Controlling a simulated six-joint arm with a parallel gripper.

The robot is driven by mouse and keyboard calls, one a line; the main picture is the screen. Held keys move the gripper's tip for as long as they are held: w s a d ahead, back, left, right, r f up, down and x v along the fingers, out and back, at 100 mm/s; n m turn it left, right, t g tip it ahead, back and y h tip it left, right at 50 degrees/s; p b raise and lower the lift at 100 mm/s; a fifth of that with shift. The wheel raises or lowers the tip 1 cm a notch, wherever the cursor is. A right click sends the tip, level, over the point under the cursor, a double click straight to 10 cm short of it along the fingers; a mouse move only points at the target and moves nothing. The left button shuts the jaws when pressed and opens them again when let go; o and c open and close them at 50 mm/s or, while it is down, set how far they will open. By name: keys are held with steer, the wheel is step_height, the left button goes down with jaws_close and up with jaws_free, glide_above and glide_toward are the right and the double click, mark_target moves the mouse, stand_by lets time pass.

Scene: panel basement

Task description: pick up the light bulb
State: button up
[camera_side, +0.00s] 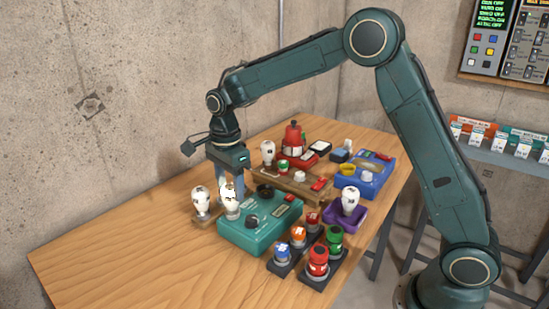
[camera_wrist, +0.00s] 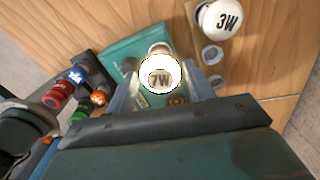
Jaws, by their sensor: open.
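Several white light bulbs stand on the bench. One marked 7W (camera_wrist: 160,77) shows between the two fingers of my gripper (camera_wrist: 161,95) in the wrist view, with no clear contact. In the side view my gripper (camera_side: 229,182) points down, open, beside a bulb (camera_side: 230,203) at the left end of the teal box (camera_side: 262,227). A bulb on a small wooden base (camera_side: 200,200) stands just left of it. Another bulb, marked 3W, shows in the wrist view (camera_wrist: 220,20). More bulbs stand on the wooden board (camera_side: 267,152) and the purple base (camera_side: 350,200).
Red, blue, orange and green round pieces (camera_side: 315,250) stand on dark bases at the front. A blue box (camera_side: 365,176) and a red kettle-shaped item (camera_side: 294,138) are behind. The wooden table (camera_side: 120,255) is clear at the left front.

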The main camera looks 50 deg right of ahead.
mark_target(231, 200)
steer(key=shift+f, duration=0.1)
steer(key=shift+f, duration=2.5)
steer(key=c, duration=0.8)
steer(key=shift+c, duration=0.2)
steer(key=shift+r, duration=0.15)
step_height(231, 200, up, 20)
